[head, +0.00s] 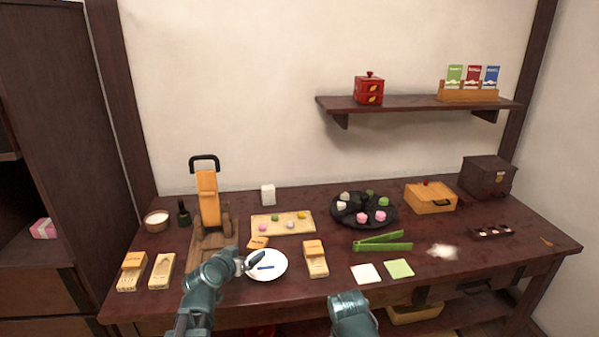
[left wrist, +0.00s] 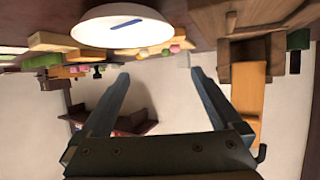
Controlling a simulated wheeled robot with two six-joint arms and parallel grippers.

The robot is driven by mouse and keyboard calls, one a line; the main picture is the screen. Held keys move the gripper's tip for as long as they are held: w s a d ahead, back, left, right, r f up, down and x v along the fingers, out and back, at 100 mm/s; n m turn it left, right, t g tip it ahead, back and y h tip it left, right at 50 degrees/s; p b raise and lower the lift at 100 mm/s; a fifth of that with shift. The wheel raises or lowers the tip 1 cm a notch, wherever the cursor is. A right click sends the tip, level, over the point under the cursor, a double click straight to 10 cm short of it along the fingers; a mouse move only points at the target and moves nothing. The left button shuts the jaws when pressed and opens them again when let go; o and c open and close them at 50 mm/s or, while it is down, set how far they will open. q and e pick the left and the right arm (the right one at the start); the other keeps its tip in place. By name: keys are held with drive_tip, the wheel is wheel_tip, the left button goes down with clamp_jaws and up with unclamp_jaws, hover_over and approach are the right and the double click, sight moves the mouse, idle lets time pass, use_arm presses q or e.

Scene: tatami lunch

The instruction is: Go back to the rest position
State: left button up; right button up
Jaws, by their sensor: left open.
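My left gripper (head: 258,261) is above the front left part of the dark wooden table, over or just beside the white plate (head: 276,273). In the left wrist view its two fingers (left wrist: 160,74) are spread apart with nothing between them. The white plate (left wrist: 92,31), with a blue mark or thin blue thing on it, shows past the fingertips in that view. A teal part of my right arm (head: 352,315) is at the bottom of the head view; its gripper does not show.
A wooden stand with an orange slab (head: 208,196) is just behind the left arm. Pale wooden blocks (head: 161,271) lie left, another (head: 315,259) right of the plate. Green tongs (head: 383,246), a dark round tray (head: 347,218) and an orange box (head: 430,204) stand further right.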

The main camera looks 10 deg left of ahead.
use_arm(q)
drive_tip(key=s+d+r+m+g+h+p, duration=0.1)
drive_tip(key=s+d+g+p, duration=0.35)
drive_tip(key=d, duration=0.35)
drive_tip(key=s+d+r+m+g+p, duration=0.1)
drive_tip(key=s+d+m+g+p, duration=0.15)
drive_tip(key=s+d+p, duration=0.45)
drive_tip(key=s+d+r+g+y+p, duration=0.1)
drive_tip(key=s+r+g+y+p, duration=0.1)
drive_tip(key=s, duration=0.4)
drive_tip(key=s+d+r+n+g+y+p, duration=0.1)
drive_tip(key=s+r+g+y+p, duration=0.1)
drive_tip(key=s+g+p, duration=0.2)
drive_tip(key=shift+s+d+r+p, duration=0.3)
drive_tip(key=shift+s+d, duration=0.1)
drive_tip(key=shift+s, duration=0.45)
drive_tip(key=shift+a, duration=0.1)
